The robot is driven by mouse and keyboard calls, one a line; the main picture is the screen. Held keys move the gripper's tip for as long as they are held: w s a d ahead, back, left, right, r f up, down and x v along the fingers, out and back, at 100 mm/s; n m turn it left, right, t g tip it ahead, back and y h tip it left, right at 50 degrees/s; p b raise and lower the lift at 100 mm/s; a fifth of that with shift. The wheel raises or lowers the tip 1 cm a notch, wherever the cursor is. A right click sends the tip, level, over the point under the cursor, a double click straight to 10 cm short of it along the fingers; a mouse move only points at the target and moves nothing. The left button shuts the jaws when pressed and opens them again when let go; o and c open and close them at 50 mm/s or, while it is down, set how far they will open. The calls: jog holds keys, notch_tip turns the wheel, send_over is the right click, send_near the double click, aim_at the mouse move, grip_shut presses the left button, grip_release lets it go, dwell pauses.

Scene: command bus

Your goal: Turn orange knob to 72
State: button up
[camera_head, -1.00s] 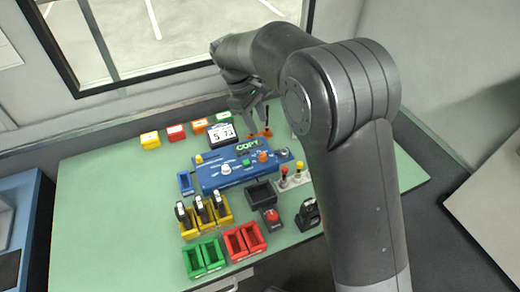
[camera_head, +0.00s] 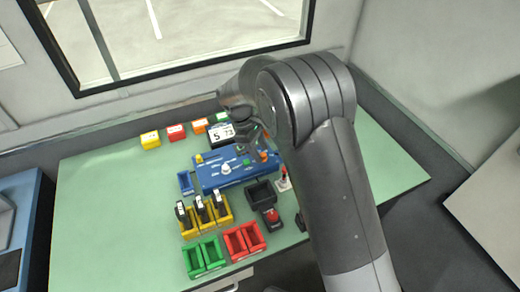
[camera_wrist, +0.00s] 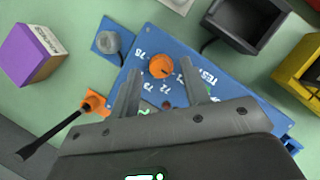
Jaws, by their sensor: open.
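The orange knob (camera_wrist: 160,66) sits on the blue panel (camera_wrist: 205,100), with small white numbers around it; I cannot surely tell which one it points to. It also shows in the head view (camera_head: 264,155) at the panel's right side. My gripper (camera_wrist: 158,70) is open, with one finger on each side of the knob in the wrist view; contact is not visible.
An orange base with a black lever (camera_wrist: 95,101) and a grey knob (camera_wrist: 112,41) are near the gripper. A black bin (camera_head: 262,191), yellow holders (camera_head: 220,219) and a red button (camera_head: 272,215) stand in front. The green table's left side (camera_head: 100,210) is clear.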

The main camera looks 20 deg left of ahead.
jog(key=shift+f, duration=0.15)
jog(key=shift+c, duration=0.2)
grip_shut()
jog(key=shift+m, duration=0.3)
jog(key=m, duration=0.1)
jog(key=m+g, duration=0.1)
jog(key=m, duration=0.2)
jog(key=shift+w+d+g, duration=0.15)
jog(key=shift+w+g, duration=0.1)
jog(key=shift+g, duration=0.15)
jog(key=shift+w+m+g+y, duration=0.1)
jog(key=shift+m+g+y, duration=0.2)
jog(key=shift+m, duration=0.7)
jog(key=shift+w+m+g+y, duration=0.1)
jog(key=shift+m+g+y, duration=0.2)
jog(key=shift+m, duration=0.7)
